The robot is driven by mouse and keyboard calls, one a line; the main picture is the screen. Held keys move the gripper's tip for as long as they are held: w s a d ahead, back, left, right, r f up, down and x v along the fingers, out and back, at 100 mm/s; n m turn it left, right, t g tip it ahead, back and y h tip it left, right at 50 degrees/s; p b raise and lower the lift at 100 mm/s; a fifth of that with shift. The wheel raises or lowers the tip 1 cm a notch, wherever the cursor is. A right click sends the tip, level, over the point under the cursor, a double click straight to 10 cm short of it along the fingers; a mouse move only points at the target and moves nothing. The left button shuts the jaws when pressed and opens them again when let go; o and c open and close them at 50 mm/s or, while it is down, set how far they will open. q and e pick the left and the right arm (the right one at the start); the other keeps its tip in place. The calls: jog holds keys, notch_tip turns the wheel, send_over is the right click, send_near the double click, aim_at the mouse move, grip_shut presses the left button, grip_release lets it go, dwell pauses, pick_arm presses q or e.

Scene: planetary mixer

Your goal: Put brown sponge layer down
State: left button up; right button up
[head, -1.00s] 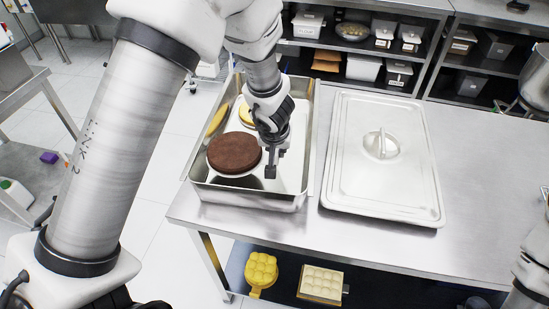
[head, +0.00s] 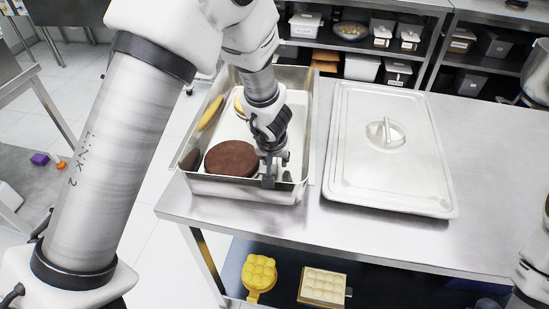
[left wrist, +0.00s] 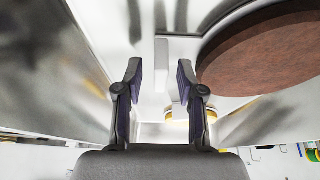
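The brown sponge layer (head: 231,158) is a round, dark disc inside the deep metal pan (head: 245,191) on the table. It lies near the pan's front left. My left gripper (head: 269,181) points down inside the pan, just right of the sponge layer. In the left wrist view, the two fingers (left wrist: 158,85) are apart, with no sponge between them. My right gripper is out of frame.
Yellow layers (head: 210,113) lie farther back in the pan. A lidded metal tray (head: 390,150) stands to the right of the pan. The table (head: 480,150) is bare farther right. A yellow mould (head: 259,272) and a pale one (head: 323,286) are on the lower shelf.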

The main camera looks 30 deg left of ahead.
pick_arm(q)
jog(key=p+v, duration=0.8)
jog(key=v, duration=0.4)
jog(key=shift+r, duration=0.2)
